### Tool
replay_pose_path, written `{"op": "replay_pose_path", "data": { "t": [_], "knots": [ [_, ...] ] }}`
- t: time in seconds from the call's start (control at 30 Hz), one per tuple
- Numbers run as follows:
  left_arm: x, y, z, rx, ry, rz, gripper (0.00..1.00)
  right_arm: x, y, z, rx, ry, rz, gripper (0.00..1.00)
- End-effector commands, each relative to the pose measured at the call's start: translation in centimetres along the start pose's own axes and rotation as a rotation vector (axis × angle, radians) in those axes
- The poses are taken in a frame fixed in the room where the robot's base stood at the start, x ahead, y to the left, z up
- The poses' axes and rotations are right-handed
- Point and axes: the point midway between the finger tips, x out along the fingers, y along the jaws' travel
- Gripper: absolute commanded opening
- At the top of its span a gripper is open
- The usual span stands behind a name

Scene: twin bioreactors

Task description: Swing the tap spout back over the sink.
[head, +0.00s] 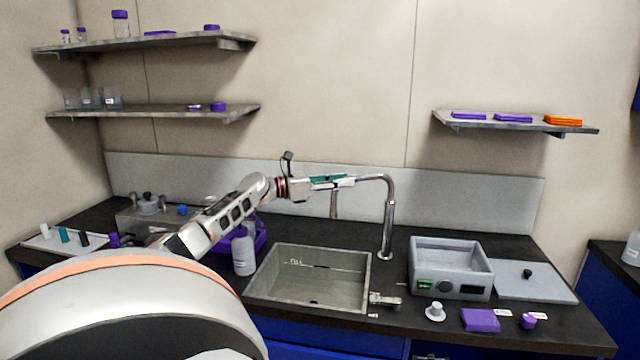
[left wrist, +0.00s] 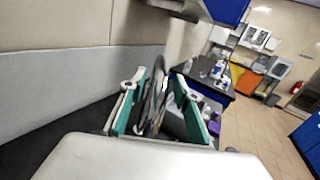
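The chrome tap (head: 388,220) stands at the back right of the sink (head: 366,276). Its spout (head: 372,178) runs left from the top of the post, and its downturned end (head: 334,207) hangs behind the sink's back edge. My left gripper (head: 333,182) reaches in from the left at the height of the spout, overlapping its far part. In the left wrist view, my gripper's teal-padded fingers (left wrist: 160,100) stand apart, with the chrome spout (left wrist: 153,104) between them and gaps visible. Whether either finger touches it, I cannot tell. My right gripper is not in view.
A white bottle (head: 243,252) stands left of the sink, beside a purple rack. A grey bath (head: 450,268) with a green display stands to the right. A backsplash (head: 450,200) rises close behind the tap. A tap lever (head: 385,300) sits at the sink's front right corner.

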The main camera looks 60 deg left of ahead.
Motion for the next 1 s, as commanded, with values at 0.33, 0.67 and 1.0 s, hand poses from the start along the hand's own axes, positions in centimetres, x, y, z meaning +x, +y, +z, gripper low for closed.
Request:
{"op": "replay_pose_path", "data": {
  "t": [0.33, 0.67, 1.0],
  "knots": [
    [-3.5, 0.0, -0.1, 0.000, 0.002, 0.000, 0.32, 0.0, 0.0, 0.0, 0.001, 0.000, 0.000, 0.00],
    [-6.4, 0.0, 0.1, 0.000, -0.001, -0.001, 0.32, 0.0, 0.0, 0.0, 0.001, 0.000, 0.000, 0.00],
    [-7.0, 0.0, 0.2, 0.001, -0.002, 0.000, 0.32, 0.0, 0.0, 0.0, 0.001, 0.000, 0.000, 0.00]
  ]
}}
